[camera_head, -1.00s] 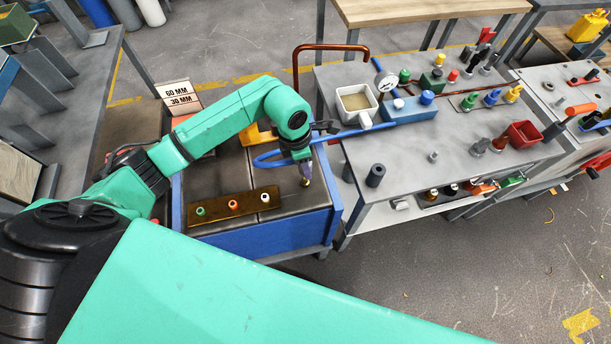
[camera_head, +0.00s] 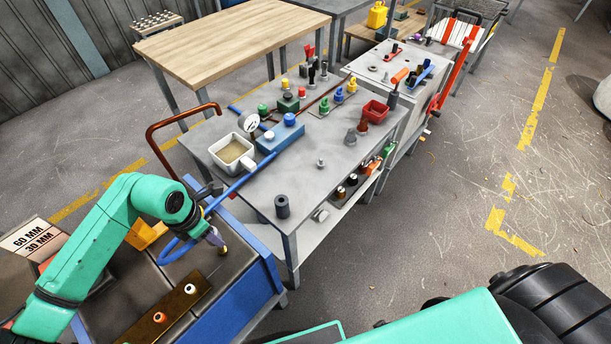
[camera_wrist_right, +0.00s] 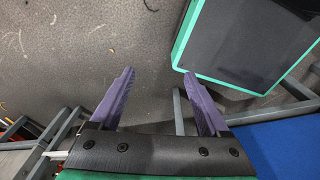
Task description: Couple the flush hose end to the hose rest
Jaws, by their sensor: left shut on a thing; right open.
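My left gripper (camera_head: 213,236) is shut on the end of the blue flush hose (camera_head: 170,257), pointing down. A small brass tip (camera_head: 223,250) shows below the jaws. The hose loops beside the gripper and runs up to the grey table. The gripper is above the dark top of the blue-sided cart, near its right side. A brown plate (camera_head: 185,296) with orange and white fittings lies on the cart, below and left of the gripper, apart from it. I cannot tell which fitting is the hose rest. My right gripper (camera_wrist_right: 157,85) is open and empty above the floor in the right wrist view.
The grey table (camera_head: 330,205) beside the cart carries a black cylinder (camera_head: 282,206), a white container (camera_head: 232,152), a blue block (camera_head: 281,138), a gauge and several coloured fittings. A bent copper-coloured pipe (camera_head: 150,140) stands behind the cart. Open floor lies to the right.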

